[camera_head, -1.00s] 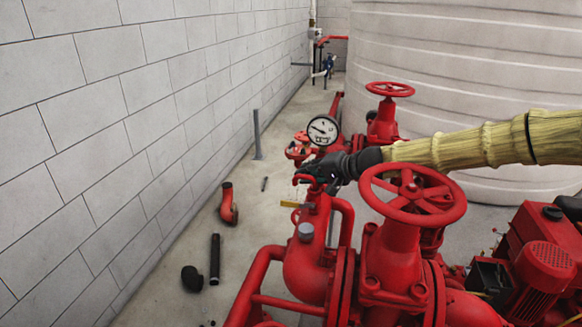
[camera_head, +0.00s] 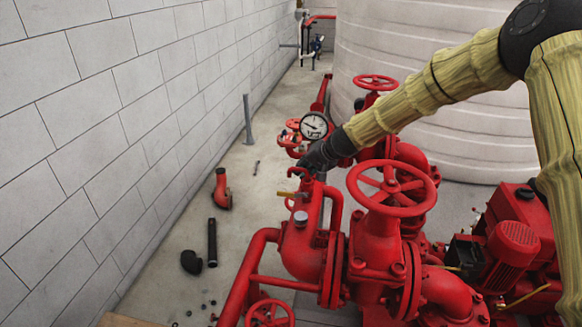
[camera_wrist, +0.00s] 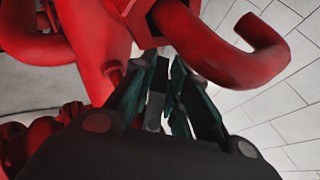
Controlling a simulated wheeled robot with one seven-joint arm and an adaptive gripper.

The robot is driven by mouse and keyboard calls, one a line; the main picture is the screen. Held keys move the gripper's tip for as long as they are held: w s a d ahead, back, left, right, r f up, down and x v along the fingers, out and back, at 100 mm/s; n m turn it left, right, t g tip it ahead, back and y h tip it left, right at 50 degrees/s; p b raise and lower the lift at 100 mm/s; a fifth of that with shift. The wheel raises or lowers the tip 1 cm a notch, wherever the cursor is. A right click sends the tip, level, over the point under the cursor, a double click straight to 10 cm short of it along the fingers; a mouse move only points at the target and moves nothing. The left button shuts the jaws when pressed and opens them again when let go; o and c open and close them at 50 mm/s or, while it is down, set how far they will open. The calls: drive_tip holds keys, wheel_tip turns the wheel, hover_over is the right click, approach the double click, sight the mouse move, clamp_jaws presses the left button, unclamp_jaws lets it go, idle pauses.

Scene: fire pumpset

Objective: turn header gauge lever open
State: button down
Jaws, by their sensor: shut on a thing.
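The pressure gauge (camera_head: 314,125) has a white round face and sits just behind and above my gripper. A short yellow lever (camera_head: 291,194) sticks out to the left from the red pipework just below my gripper. My black gripper (camera_head: 306,172) is by the top of the red header, close to a bent red pipe end (camera_head: 290,169). In the wrist view my gripper (camera_wrist: 165,62) has its fingers drawn close together under a hooked red pipe (camera_wrist: 235,60). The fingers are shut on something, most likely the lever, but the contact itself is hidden.
A red handwheel valve (camera_head: 392,188) stands right of my gripper, below my arm. Another handwheel (camera_head: 375,83) is behind. A red engine (camera_head: 505,255) is at the right. Loose pipe pieces (camera_head: 212,242) lie on the floor by the block wall (camera_head: 90,130).

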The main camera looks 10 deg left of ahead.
drive_tip(key=shift+s+a+f, duration=0.15)
drive_tip(key=shift+s+f, duration=0.05)
idle(0.3)
drive_tip(key=c, duration=1.4)
unclamp_jaws()
drive_tip(key=shift+w, duration=0.1)
drive_tip(key=shift+r, duration=0.1)
drive_tip(key=shift+d+r, duration=0.35)
drive_tip(key=shift+r, duration=0.05)
drive_tip(key=v, duration=1.1)
drive_tip(key=shift+s, duration=0.25)
